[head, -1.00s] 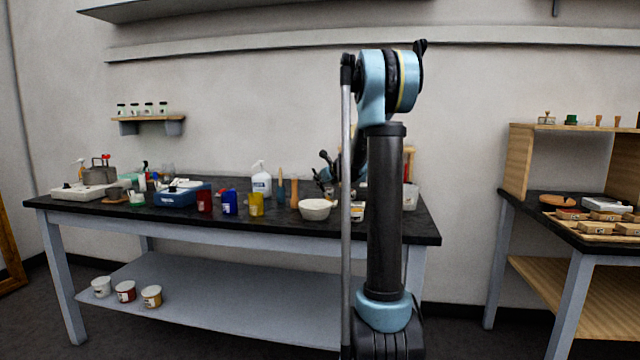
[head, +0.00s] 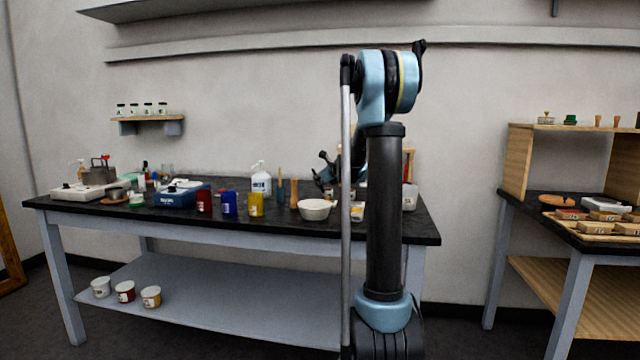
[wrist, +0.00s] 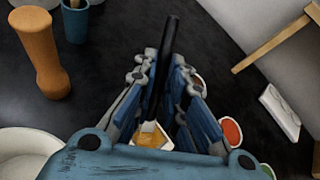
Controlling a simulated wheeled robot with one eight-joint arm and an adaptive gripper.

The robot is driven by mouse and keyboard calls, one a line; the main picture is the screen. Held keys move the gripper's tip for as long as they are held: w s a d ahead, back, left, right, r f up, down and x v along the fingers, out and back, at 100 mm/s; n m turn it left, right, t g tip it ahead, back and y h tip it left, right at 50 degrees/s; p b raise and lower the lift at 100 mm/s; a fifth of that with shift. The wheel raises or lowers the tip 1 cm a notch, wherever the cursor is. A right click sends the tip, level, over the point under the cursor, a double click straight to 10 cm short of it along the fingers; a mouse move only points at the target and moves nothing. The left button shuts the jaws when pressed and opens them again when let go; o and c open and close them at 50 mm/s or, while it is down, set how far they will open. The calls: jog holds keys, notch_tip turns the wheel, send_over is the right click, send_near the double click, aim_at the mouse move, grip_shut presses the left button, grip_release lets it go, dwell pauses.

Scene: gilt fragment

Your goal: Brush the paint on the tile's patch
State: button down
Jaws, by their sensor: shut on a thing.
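My gripper (wrist: 164,66) is shut on a thin dark-handled tool, seemingly the brush (wrist: 170,36), whose handle sticks out beyond the fingertips in the wrist view. Its lower end runs back between the fingers. An amber patch with a pale rim (wrist: 150,137) shows between the finger bases; I cannot tell whether it is the tile's patch or paint in a container. In the head view my gripper (head: 326,168) is above the right part of the dark bench, partly behind my arm. The brush's tip and any contact are hidden.
A wooden pestle-like tool (wrist: 41,52), a blue cup (wrist: 75,20) and a white bowl (wrist: 22,150) stand left of the gripper in the wrist view. A red-topped pot (wrist: 231,132) and a white block (wrist: 280,110) are right. Bottles and jars crowd the bench (head: 120,219).

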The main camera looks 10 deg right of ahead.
dwell(1.3)
jog(key=shift+r, duration=0.1)
jog(key=shift+r, duration=2.9)
jog(key=shift+r, duration=1.5)
